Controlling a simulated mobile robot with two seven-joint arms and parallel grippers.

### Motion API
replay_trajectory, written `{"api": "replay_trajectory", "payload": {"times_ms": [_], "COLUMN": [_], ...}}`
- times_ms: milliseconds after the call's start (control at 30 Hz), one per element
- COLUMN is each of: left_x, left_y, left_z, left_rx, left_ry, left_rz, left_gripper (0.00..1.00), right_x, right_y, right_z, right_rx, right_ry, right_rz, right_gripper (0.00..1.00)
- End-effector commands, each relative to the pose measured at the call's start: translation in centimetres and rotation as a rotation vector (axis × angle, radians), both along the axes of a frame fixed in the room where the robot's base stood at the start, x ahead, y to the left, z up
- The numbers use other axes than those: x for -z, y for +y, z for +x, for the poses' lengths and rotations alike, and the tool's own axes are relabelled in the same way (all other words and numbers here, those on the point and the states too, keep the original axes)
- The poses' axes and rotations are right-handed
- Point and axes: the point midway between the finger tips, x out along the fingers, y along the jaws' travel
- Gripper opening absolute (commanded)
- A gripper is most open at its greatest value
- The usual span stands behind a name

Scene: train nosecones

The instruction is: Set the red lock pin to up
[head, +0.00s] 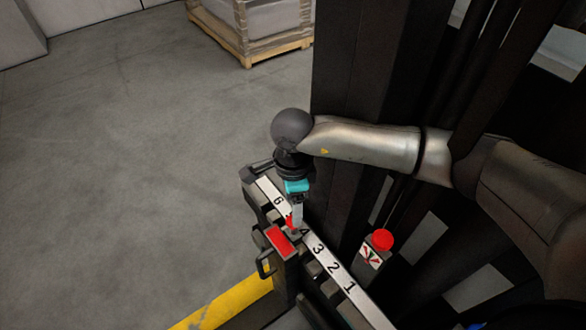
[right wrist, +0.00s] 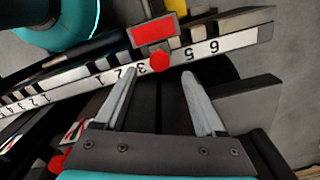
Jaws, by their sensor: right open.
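The red lock pin (head: 289,222) shows as a small red knob at the numbered white strip (head: 334,268), close to the 4. In the right wrist view the red pin (right wrist: 159,61) is a faceted red head beside the 3. My right gripper (head: 295,218) reaches down over it from above. In the right wrist view my right gripper (right wrist: 159,73) is open, with one finger on each side of the pin's line and the head just past the fingertips. I see no grip on it. Whether the pin is up or down I cannot tell. My left gripper is not in view.
A red plate (head: 279,239) sits beside the strip, with a dark handle (head: 264,265) below it. A red button (head: 383,240) stands to the right. A dark column rises behind. A wrapped pallet (head: 250,52) stands at the back; the floor on the left is clear.

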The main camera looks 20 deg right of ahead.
Motion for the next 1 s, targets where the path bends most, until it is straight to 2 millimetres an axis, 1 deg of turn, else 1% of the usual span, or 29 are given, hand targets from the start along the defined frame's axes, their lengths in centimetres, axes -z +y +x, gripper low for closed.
{"api": "replay_trajectory", "payload": {"times_ms": [33,300,600,800,1000], "left_x": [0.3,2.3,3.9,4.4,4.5], "left_y": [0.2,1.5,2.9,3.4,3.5], "left_z": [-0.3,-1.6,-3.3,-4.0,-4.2], "left_rx": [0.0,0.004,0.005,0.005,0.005], "left_ry": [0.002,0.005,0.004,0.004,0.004], "left_rz": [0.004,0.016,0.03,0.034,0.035], "left_gripper": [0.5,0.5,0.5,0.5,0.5], "right_x": [-0.9,-4.7,-8.6,-10.1,-10.3], "right_y": [0.0,0.0,0.0,0.0,0.0], "right_z": [0.1,0.1,0.1,0.0,0.0], "right_rx": [0.0,0.0,0.0,0.0,0.0], "right_ry": [-0.002,-0.004,-0.003,-0.002,-0.001], "right_rz": [0.0,0.0,0.001,0.0,0.0], "right_gripper": [0.72,0.72,0.72,0.72,0.72]}}
